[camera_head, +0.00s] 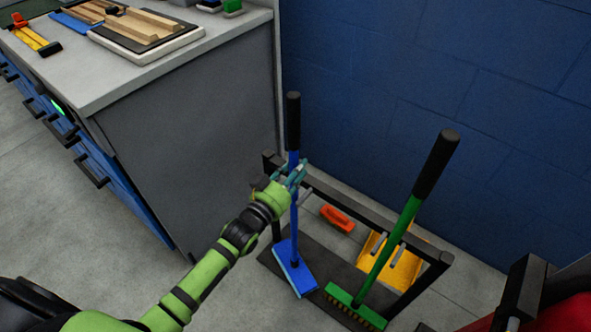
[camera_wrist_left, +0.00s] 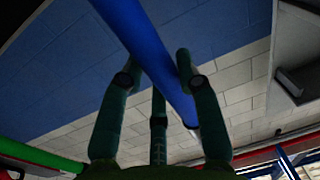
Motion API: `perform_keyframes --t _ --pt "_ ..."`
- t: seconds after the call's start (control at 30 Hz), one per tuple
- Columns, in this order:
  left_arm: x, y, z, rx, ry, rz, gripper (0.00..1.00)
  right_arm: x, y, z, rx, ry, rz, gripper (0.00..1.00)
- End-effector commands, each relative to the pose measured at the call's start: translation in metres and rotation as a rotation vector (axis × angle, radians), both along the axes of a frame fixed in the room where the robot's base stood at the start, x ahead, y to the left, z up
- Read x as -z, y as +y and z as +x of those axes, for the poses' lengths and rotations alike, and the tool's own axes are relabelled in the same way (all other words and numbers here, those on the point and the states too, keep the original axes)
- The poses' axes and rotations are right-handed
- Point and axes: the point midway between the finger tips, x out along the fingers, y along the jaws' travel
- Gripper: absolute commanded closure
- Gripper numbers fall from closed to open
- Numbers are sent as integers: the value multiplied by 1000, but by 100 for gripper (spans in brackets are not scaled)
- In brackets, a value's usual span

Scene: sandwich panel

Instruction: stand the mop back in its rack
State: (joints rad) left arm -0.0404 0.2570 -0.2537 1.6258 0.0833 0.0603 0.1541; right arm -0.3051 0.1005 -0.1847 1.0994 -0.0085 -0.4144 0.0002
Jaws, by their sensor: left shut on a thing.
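The mop (camera_head: 293,222) has a blue pole with a black grip at the top and a flat blue head (camera_head: 293,268). It stands nearly upright at the left part of the black rack (camera_head: 345,196), with its head over the rack's dark base. My left gripper (camera_head: 293,174) is shut on the blue pole below the black grip. In the left wrist view the blue pole (camera_wrist_left: 155,45) runs between the fingers. Whether the head touches the base is hard to tell. My right gripper is not in view.
A green broom (camera_head: 402,226) leans in the right part of the rack. A yellow dustpan (camera_head: 398,268) and an orange brush (camera_head: 337,219) are behind it. A grey counter (camera_head: 190,140) stands at left, and a blue wall (camera_head: 440,80) is behind. Floor is clear between counter and rack.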

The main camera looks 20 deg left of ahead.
Motion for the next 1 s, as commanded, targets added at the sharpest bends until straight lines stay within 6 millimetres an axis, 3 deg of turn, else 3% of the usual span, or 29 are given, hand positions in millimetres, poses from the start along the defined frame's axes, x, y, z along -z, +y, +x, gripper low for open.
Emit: perform_keyframes --t 0.07,0.1,0.17,0.57,0.77,1.0 --pt "0 0 1 0 -6 -2 100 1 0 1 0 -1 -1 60" --pt "3 0 0 0 0 0 63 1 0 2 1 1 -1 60" --pt "2 0 0 0 0 0 43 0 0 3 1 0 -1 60" --pt "-1 0 0 0 0 0 43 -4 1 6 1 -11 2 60" --pt "0 8 -31 1 3 0 43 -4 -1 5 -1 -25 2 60" --pt "1 22 -81 0 5 1 43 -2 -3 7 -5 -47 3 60"
